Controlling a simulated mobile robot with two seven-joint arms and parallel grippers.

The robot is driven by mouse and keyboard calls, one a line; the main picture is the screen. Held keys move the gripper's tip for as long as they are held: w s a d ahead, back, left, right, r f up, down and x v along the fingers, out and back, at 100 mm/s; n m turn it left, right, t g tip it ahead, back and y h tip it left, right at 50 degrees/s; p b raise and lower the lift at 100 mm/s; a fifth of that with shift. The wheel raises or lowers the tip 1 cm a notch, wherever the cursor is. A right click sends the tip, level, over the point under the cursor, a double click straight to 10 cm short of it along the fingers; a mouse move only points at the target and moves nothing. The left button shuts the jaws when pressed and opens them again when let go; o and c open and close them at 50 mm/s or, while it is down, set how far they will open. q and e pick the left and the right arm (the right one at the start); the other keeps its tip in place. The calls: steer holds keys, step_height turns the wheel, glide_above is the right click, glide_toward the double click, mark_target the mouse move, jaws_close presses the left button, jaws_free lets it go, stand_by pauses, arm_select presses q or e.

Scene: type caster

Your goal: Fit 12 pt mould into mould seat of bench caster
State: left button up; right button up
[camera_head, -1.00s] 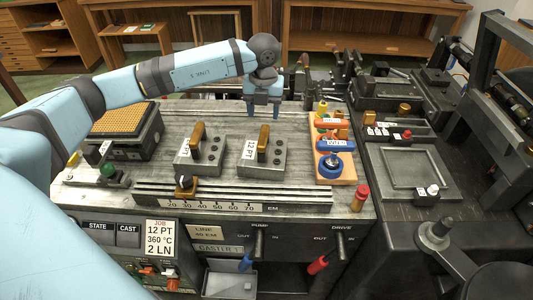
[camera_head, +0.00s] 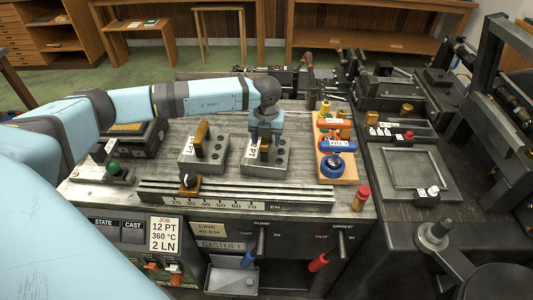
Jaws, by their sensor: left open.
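The 12 pt mould (camera_head: 276,165) is a grey block with a tan upright handle and a white label, standing on the bench top. My left gripper (camera_head: 264,143) is open and lowered over its handle, pointing down. The handle is largely hidden by the gripper, and I cannot tell if the fingers touch it. A similar mould (camera_head: 212,160) with a tan handle stands to its left. The job card (camera_head: 164,236) reads 12 PT, 360 °C, 2 LN. I cannot make out the mould seat clearly among the dark machinery. My right gripper is not in view.
An orange board (camera_head: 341,168) with coloured-handled tools is right of the moulds. The EM scale rail (camera_head: 230,204) runs in front. A red-topped knob (camera_head: 362,196) stands at the front right. Dark caster machinery (camera_head: 392,92) fills the back right.

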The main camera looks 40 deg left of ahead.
arm_select(q)
jaws_close()
stand_by(1.2)
steer(key=shift+w+r, duration=0.1)
